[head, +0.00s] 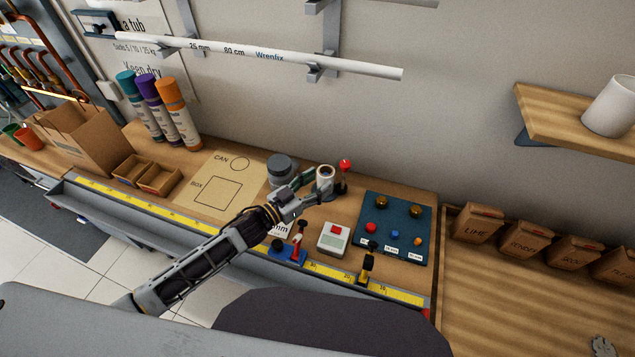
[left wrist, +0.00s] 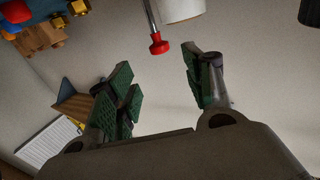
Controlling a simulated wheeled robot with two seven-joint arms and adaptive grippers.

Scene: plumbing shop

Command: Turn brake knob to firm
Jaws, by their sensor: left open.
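A red knob (head: 345,163) tops a dark post on the bench, right beside a pale roll (head: 325,172); no marking on it is readable. I take it for the brake knob. My left gripper (head: 316,188) is open, just left of and nearer than the roll and knob. In the left wrist view, the red knob (left wrist: 160,47) sits at the end of a metal rod, with the white roll (left wrist: 182,8) beside it. It appears beyond the gap between the green-padded fingers (left wrist: 158,78), with nothing held. My right gripper is not in view.
Right of the knob is a dark panel (head: 388,212) with coloured knobs. A white box with a red button (head: 333,238) and a blue-based clamp (head: 288,250) stand nearer. A grey-lidded can (head: 282,168) is behind the gripper. The yellow tape rule (head: 200,228) runs along the front edge.

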